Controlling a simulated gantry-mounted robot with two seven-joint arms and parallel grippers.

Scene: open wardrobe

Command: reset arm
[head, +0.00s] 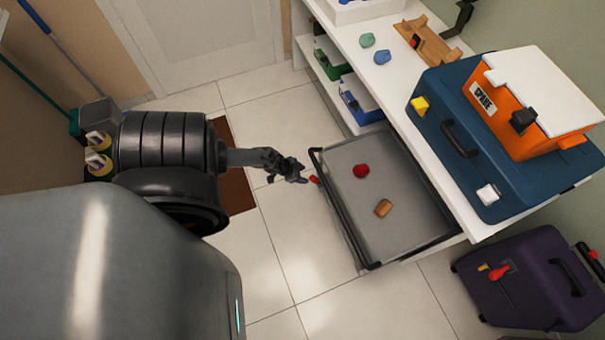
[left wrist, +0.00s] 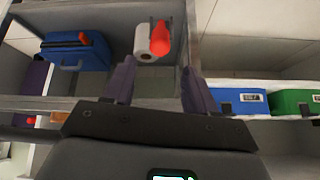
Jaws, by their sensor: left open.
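My left gripper (head: 290,175) is at the end of my left arm, beside the black front rail of the pulled-out drawer (head: 400,232). In the left wrist view its two dark fingers (left wrist: 157,65) stand wide apart, with nothing held between them. Beyond the fingers, a red object (left wrist: 160,38) shows beside a white roll (left wrist: 145,42), apparently out of the grip. In the head view a small red thing (head: 314,180) shows just right of the fingertips; I cannot tell what it is. My right gripper is in neither view.
The drawer holds a red lump (head: 361,171) and a tan block (head: 383,208). A blue case (head: 450,130) with an orange box (head: 500,105) sits on the white shelf above. A purple suitcase (head: 530,280) stands at lower right. The tiled floor in front of the drawer is clear.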

